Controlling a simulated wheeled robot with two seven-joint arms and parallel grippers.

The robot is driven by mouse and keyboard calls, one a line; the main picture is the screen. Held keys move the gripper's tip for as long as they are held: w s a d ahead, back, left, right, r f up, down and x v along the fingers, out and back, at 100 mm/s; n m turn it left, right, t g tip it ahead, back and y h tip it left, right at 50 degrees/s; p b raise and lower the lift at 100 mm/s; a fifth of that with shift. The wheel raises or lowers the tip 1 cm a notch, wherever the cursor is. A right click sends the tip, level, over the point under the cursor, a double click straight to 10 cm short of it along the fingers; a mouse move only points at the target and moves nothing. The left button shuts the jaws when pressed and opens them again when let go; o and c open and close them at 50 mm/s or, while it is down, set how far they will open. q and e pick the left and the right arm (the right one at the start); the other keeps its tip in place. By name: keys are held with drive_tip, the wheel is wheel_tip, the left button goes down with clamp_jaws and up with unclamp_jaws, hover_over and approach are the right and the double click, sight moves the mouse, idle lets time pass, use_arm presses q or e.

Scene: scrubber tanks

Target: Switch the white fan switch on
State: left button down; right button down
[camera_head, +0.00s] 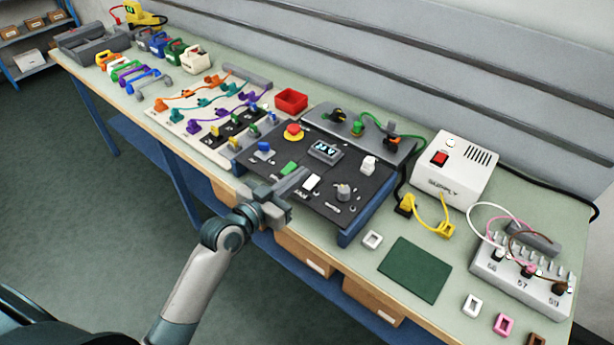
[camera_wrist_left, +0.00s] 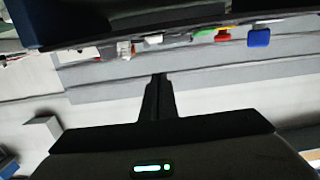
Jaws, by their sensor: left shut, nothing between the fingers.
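The white fan switch (camera_head: 311,183) is a small white rocker near the front edge of the dark control panel (camera_head: 332,205), with a label just below it. Which way it is tipped is too small to tell. My left gripper (camera_head: 303,173) comes in over the panel's front edge, shut and empty. Its fingertips appear just left of the white switch, by the green switch (camera_head: 289,168); contact cannot be told. In the left wrist view the shut fingers (camera_wrist_left: 159,80) point toward the panel, seen edge-on, where a small white piece (camera_wrist_left: 153,39) shows. My right gripper is out of view.
The panel also carries a red emergency button (camera_head: 293,131), a blue switch (camera_head: 264,149), a display (camera_head: 325,150), another white control (camera_head: 368,165) and a grey knob (camera_head: 343,192). A white power supply (camera_head: 452,170) stands to the right. A green mat (camera_head: 414,270) lies bare at the front right.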

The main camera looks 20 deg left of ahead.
sight(307, 186)
use_arm(q)
drive_tip(key=p+x, duration=0.1)
drive_tip(key=x, duration=0.2)
drive_tip(key=shift+w+d+r, duration=0.1)
drive_tip(key=shift+w+r, duration=0.05)
drive_tip(key=shift+r, duration=0.05)
wheel_tip(307, 186, down, 3)
drive_tip(key=shift+r, duration=0.1)
drive_tip(key=shift+f, duration=0.7)
drive_tip(key=shift+w, duration=0.1)
drive_tip(key=shift+f, duration=0.15)
